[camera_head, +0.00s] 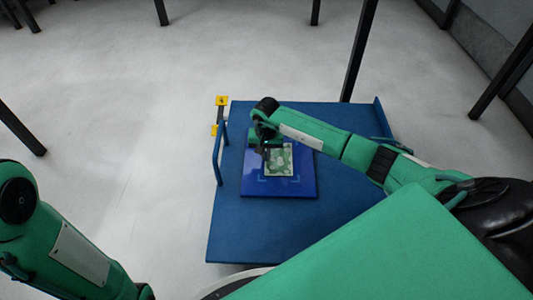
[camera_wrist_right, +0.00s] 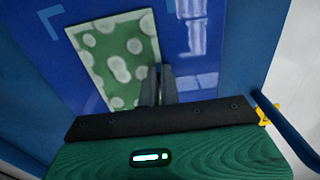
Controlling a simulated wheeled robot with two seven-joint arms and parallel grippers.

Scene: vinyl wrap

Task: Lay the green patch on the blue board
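The green patch (camera_head: 279,160), a light-spotted rectangle with a pale edge, is over the blue board (camera_head: 254,187). Light corner marks show on the board around it. In the right wrist view the patch (camera_wrist_right: 112,55) sits at a slight angle to the marks on the board (camera_wrist_right: 220,20). My right gripper (camera_head: 266,153) is at the patch's edge. Its fingers (camera_wrist_right: 158,84) are close together with the patch's edge at them, and look shut on it. I cannot tell whether the patch touches the board or hangs just above it. My left gripper is out of view.
The board lies on a blue table (camera_head: 235,225) with a raised blue rail (camera_head: 217,155) on its left side. Yellow tags (camera_head: 221,100) stand by that rail. The table is bare in front of the board. Dark posts (camera_head: 358,50) stand behind.

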